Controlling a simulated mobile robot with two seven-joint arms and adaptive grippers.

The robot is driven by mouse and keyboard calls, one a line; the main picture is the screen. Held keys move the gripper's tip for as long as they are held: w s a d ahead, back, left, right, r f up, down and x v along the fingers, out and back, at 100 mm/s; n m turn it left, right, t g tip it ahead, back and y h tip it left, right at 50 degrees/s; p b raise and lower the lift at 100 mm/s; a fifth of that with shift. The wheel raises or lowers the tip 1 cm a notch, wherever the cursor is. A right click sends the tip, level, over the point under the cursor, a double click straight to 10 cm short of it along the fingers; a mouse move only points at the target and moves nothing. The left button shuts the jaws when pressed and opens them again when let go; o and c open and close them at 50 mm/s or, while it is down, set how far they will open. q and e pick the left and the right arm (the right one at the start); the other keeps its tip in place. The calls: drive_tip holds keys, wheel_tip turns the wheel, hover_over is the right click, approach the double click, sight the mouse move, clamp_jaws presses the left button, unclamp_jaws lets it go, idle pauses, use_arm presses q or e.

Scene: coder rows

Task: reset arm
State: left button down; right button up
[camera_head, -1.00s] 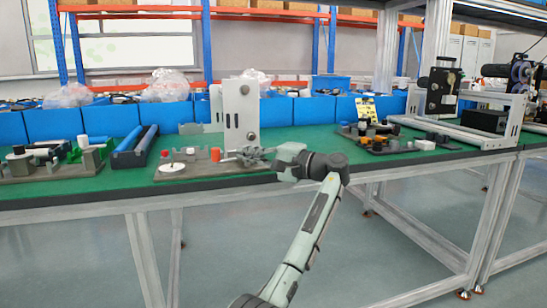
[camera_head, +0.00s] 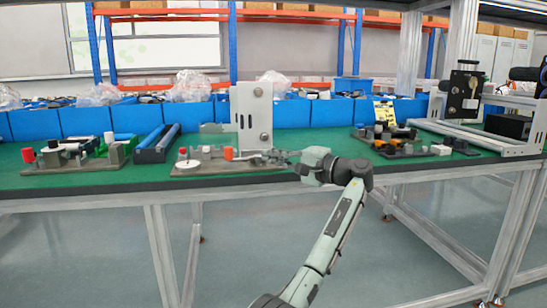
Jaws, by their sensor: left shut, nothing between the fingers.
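An orange cylinder (camera_head: 228,153) stands on the fixture just left of the fingertips. Whether the fingers touch the fixture cannot be told.
Another fixture (camera_head: 75,160) and a blue-black tray (camera_head: 155,145) are at left. A parts board (camera_head: 400,142) and a white frame (camera_head: 470,135) are at right. Blue bins (camera_head: 85,122) line the back. The floor in front is clear.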

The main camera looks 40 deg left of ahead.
idle(0.3)
